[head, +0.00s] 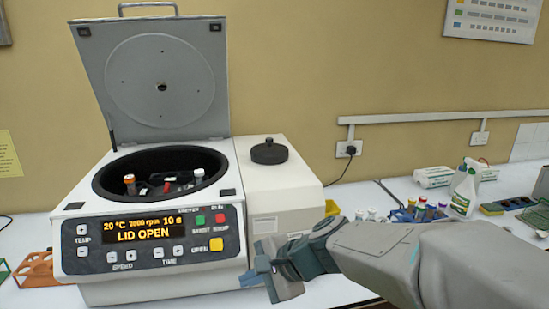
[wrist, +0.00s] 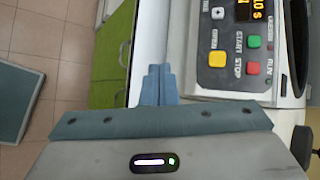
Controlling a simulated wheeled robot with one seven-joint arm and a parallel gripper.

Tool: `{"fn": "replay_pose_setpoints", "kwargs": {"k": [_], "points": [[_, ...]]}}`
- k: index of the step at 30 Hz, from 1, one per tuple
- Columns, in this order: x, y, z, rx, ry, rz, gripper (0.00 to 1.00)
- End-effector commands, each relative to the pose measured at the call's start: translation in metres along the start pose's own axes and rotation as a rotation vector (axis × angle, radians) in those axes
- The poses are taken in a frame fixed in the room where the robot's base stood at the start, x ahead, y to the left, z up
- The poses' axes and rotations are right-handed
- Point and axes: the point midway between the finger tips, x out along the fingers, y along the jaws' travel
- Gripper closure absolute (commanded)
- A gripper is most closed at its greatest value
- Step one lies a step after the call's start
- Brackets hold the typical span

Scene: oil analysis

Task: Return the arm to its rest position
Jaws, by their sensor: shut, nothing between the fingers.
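My gripper (head: 258,272) is in front of the lower right corner of the centrifuge (head: 100,264) in the head view. My arm reaches in from the right. In the wrist view the blue fingers of my gripper (wrist: 158,75) are together with nothing between them, beside the centrifuge's control panel (wrist: 235,50). The centrifuge lid (head: 160,80) stands open, and its display reads "LID OPEN". Tubes with orange and white caps (head: 130,182) sit inside the bowl.
A white device with a black knob (head: 269,152) stands right of the centrifuge. An orange rack (head: 38,270) is at the left. A spray bottle (head: 466,188) and several vials (head: 412,210) are at the right. Green cabinet fronts (wrist: 108,55) show below the bench edge.

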Motion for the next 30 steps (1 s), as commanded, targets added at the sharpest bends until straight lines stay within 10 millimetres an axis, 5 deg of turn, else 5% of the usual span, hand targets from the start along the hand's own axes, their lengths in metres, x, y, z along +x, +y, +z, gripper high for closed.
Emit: {"fn": "replay_pose_setpoints", "kwargs": {"k": [15,21,30], "points": [[-0.127,0.141,-0.055,-0.863,0.302,0.570,1.00],[-0.154,0.164,-0.067,-0.989,0.340,0.712,1.00],[-0.158,0.167,-0.069,-1.009,0.345,0.736,1.00]]}}
